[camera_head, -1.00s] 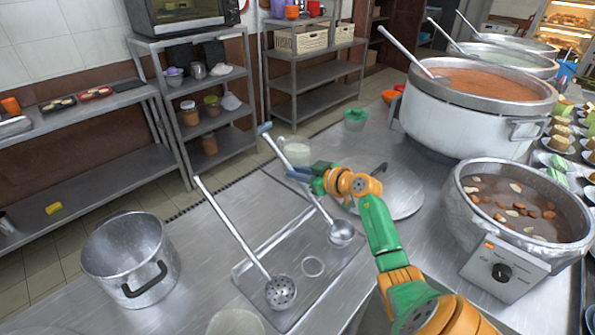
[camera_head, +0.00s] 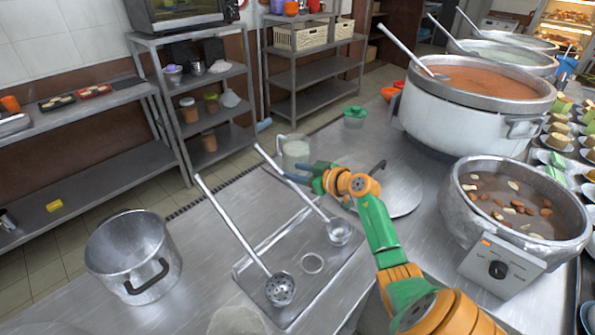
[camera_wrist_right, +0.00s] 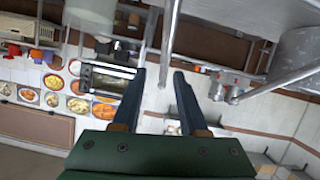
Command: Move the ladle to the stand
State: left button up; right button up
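A steel ladle (camera_head: 340,232) has its bowl on a shallow metal tray stand (camera_head: 312,290), and its long handle slants up toward the back left. A perforated skimmer (camera_head: 280,288) stands to its left in a similar pose. My right gripper (camera_head: 297,172) is at the upper part of the ladle's handle. In the right wrist view its two dark fingers (camera_wrist_right: 161,100) are apart, with a clear gap. A thin rod (camera_wrist_right: 168,40) shows beyond that gap, and I cannot tell whether the fingers touch it. My left gripper is not in view.
A steel pot (camera_head: 132,257) stands at the left of the counter. A large soup pot (camera_head: 464,128) and a smaller heated pot (camera_head: 520,215) fill the right side.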

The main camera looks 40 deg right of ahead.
jog(key=shift+o, duration=0.2)
jog(key=v, duration=0.7)
jog(key=shift+s+f, duration=0.1)
